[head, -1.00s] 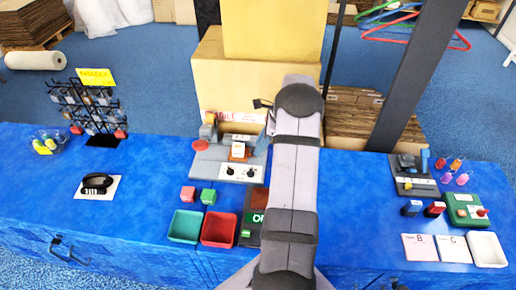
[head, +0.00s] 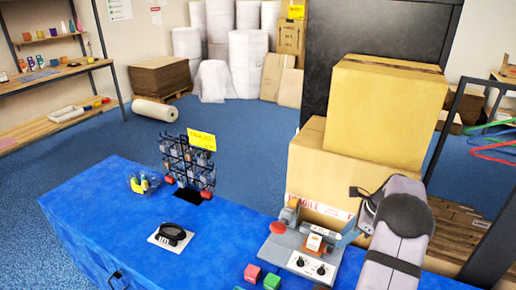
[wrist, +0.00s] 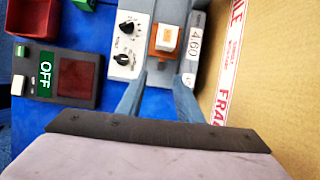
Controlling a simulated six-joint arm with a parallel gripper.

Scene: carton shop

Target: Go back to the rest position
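My gripper (wrist: 158,98) shows in the wrist view with two blue-grey fingers apart and nothing between them, so it is open. The fingers point at the grey device with two dials (wrist: 126,42). An orange block with a white top (wrist: 167,38) sits on that device just beyond the fingertips. In the head view my arm comes in at the lower right, and a blue-grey finger (head: 349,237) shows beside the grey device (head: 300,255). I cannot tell the gap between fingers and device. The gripper's other finger is hidden in the head view.
Large cartons (head: 375,115) stand close behind the device. A panel reading OFF (wrist: 72,77) lies left in the wrist view. A black wire rack (head: 190,165), a brush-like black item (head: 172,234) and pink and green cubes (head: 252,273) are on the blue table (head: 110,215).

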